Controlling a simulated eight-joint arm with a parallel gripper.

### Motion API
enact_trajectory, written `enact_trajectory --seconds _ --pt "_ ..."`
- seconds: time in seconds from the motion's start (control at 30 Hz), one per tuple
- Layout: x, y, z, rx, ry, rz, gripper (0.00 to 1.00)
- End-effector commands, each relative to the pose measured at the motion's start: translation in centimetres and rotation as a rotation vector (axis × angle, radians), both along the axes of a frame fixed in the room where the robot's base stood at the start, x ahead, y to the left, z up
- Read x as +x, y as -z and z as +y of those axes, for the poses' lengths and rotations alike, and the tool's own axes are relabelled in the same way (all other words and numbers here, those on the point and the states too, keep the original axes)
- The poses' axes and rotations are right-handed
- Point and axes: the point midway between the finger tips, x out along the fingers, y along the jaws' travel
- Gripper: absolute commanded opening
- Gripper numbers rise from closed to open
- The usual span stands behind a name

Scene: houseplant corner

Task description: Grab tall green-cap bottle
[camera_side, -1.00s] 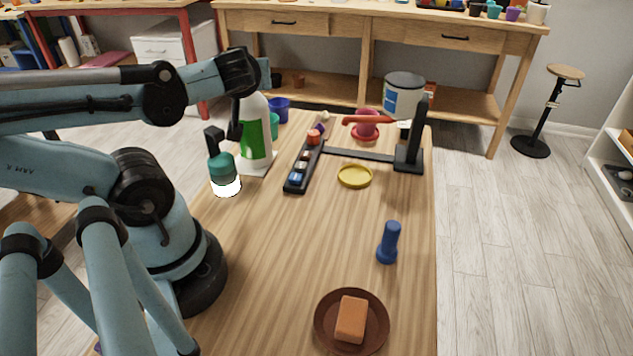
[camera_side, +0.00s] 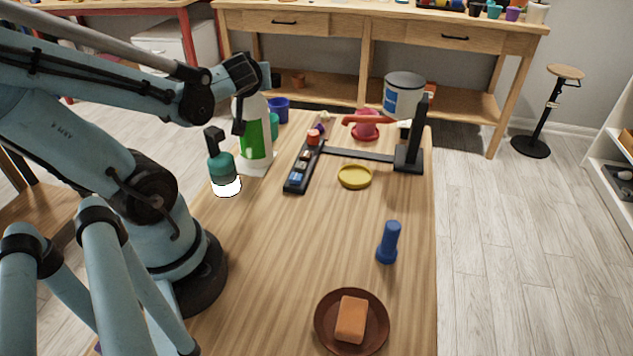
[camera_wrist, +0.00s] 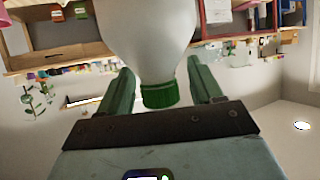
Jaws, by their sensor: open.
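The tall white bottle with a green label (camera_side: 255,140) stands upright on the far left part of the table. My gripper (camera_side: 240,122) is at its upper part in the side view, and my wrist hides the bottle's top. In the wrist view the white bottle (camera_wrist: 150,30) appears upside down, with its green cap (camera_wrist: 160,95) between my two fingers (camera_wrist: 160,73). The fingers are open, one on each side, with a visible gap to the cap. Whether either finger touches the bottle's body cannot be told.
A teal sprayer with a white base (camera_side: 223,172) stands close in front of the bottle. A black rack with small items (camera_side: 298,168) lies to its right, and a blue pot (camera_side: 278,110) stands behind. The table's middle front is clear around a blue flashlight-like object (camera_side: 389,243).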

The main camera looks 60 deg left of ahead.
Motion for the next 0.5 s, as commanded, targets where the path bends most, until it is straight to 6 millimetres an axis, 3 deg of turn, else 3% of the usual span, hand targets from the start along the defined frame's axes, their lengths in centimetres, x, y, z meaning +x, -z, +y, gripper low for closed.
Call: enact_trajectory --seconds 0.33,0.5 --pt "0.06 0.14 0.25 0.0 -0.001 0.0 0.65" --pt "0.05 0.15 0.24 0.0 -0.001 0.0 0.39"
